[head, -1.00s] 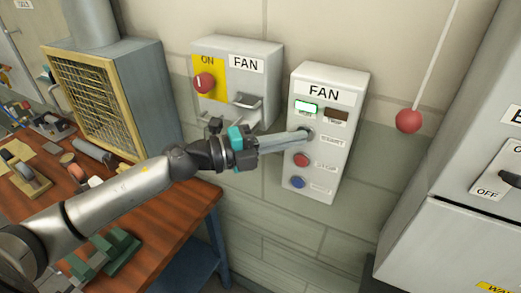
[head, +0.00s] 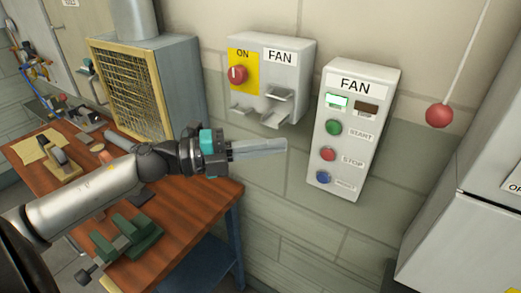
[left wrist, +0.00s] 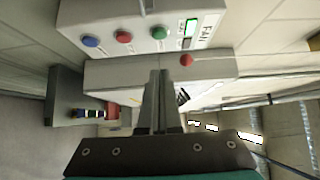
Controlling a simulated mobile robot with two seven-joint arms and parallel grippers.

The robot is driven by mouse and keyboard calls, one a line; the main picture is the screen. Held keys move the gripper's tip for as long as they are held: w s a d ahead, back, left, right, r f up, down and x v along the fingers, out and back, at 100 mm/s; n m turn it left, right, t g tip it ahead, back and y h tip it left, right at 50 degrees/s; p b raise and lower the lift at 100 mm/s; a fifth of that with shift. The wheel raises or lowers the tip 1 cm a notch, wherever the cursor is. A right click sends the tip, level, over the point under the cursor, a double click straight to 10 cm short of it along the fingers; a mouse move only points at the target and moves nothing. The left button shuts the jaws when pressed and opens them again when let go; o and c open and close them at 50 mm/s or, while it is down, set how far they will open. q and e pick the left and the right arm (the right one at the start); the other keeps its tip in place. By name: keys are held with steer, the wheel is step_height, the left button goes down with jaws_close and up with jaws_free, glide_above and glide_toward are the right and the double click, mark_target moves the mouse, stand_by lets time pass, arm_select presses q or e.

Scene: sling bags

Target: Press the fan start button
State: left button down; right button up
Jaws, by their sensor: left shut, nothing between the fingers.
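The white fan control box (head: 322,172) is on the wall in the head view, labelled FAN. Its green START button (head: 333,127) is at the top, with a red STOP button (head: 328,154) and a blue button (head: 323,177) below. A green indicator (head: 337,101) is lit beside a dark one. In the left wrist view the green button (left wrist: 158,32) shows beyond the fingers, uncovered. My left gripper (head: 286,145) is shut and empty, left of the box and apart from it. It also shows in the left wrist view (left wrist: 159,75). My right gripper is not in view.
A second FAN box (head: 297,75) with a red knob (head: 237,75) on yellow is on the wall to the left. A red ball on a cord (head: 439,115) hangs to the right, near a grey cabinet (head: 455,235). A wooden workbench (head: 190,225) stands at lower left.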

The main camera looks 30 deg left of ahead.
arm_select(q)
steer(key=shift+v, duration=0.95)
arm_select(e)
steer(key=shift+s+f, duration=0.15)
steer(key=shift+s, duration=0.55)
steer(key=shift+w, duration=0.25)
